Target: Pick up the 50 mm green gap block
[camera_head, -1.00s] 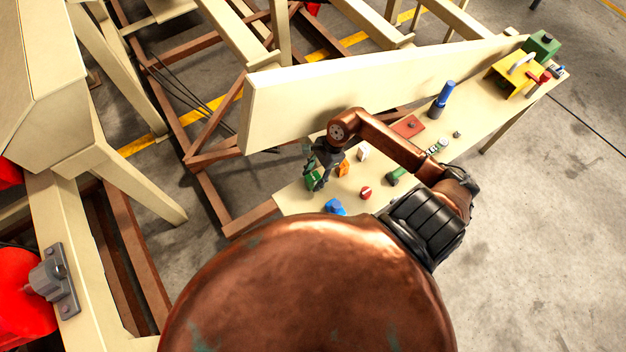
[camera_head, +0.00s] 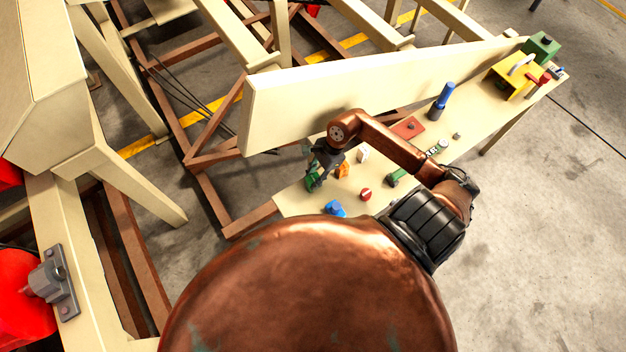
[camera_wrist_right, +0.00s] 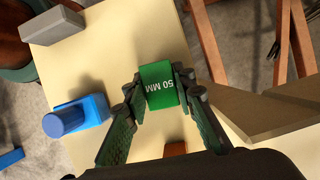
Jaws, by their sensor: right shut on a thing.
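The green gap block (camera_wrist_right: 159,86), marked "50 MM", sits between the two fingers of my right gripper (camera_wrist_right: 160,92) in the right wrist view. The fingers touch it on both sides, so the gripper is shut on it. In the head view the right gripper (camera_head: 318,172) is over the near left end of the narrow bench, with the green block (camera_head: 312,182) partly hidden by the fingers. Whether the block is clear of the bench top is hard to tell. My left gripper is not in view.
The bench (camera_head: 295,203) also carries an orange piece (camera_head: 342,170), a white block (camera_head: 363,155), a red round piece (camera_head: 365,194) and a blue piece (camera_head: 335,208). A tall cream board (camera_head: 290,100) runs along its back edge. A grey block (camera_wrist_right: 52,25) shows in the wrist view.

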